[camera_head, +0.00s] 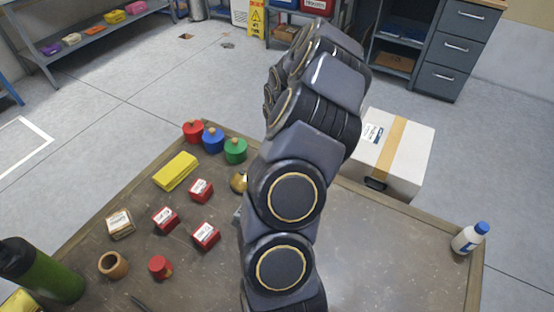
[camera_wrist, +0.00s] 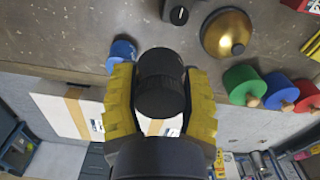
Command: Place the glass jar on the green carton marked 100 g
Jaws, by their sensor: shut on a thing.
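No green carton marked 100 g can be made out in either view; my arm covers part of the table.
Red boxes (camera_head: 200,190), a yellow block (camera_head: 176,171) and red, blue and green (camera_head: 235,150) knobbed cylinders stand on the left of the table. A gold dome (camera_wrist: 228,35) is near the arm. A white box (camera_head: 393,150) lies beyond the table.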

